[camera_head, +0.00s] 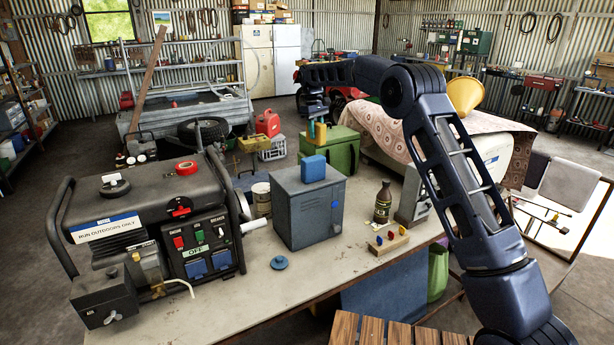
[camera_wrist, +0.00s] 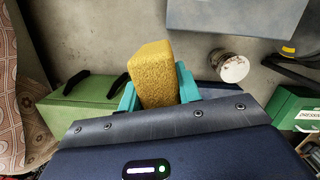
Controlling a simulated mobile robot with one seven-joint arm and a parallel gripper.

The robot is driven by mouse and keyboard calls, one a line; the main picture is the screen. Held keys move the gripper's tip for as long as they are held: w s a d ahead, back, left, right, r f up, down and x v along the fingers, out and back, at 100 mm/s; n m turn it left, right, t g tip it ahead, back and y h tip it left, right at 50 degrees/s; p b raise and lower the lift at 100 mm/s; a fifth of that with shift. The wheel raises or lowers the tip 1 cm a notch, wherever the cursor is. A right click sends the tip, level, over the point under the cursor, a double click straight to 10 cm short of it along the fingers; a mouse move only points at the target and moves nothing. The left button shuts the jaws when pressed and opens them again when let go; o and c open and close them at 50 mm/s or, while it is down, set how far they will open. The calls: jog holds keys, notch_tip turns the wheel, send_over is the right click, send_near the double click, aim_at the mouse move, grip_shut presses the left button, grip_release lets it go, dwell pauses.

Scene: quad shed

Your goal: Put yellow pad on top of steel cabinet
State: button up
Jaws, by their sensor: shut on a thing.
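My gripper (camera_head: 317,130) is shut on the yellow pad (camera_wrist: 155,72), with one teal finger on each side of it. The pad also shows in the head view (camera_head: 320,133), held in the air behind and above the steel cabinet (camera_head: 308,215). The cabinet is a grey box with a small blue padlock on its front, standing on the workbench. In the wrist view part of the cabinet (camera_wrist: 235,18) shows at upper right, apart from the pad.
A black generator (camera_head: 140,225) stands left of the cabinet. A can (camera_head: 262,198) is beside the cabinet. A brown bottle (camera_head: 383,202) and a wooden block with coloured pegs (camera_head: 388,241) are to its right. A green box (camera_head: 340,150) is behind. The bench front is mostly clear.

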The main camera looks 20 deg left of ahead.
jog(key=s+a+r+m+y, duration=0.3)
jog(key=s+r+m, duration=1.15)
jog(key=m, duration=0.65)
jog(key=f, duration=1.9)
jog(key=shift+w+d+f, duration=0.1)
jog(key=shift+d+f, duration=0.1)
jog(key=shift+d, duration=0.05)
jog(key=shift+f, duration=0.15)
jog(key=o, duration=0.9)
jog(key=r, duration=0.4)
jog(key=w+r, duration=0.1)
jog(key=r, duration=0.3)
jog(key=d+r, duration=0.1)
jog(key=r, duration=0.3)
jog(key=shift+w+d+r, duration=0.1)
jog(key=shift+w, duration=0.05)
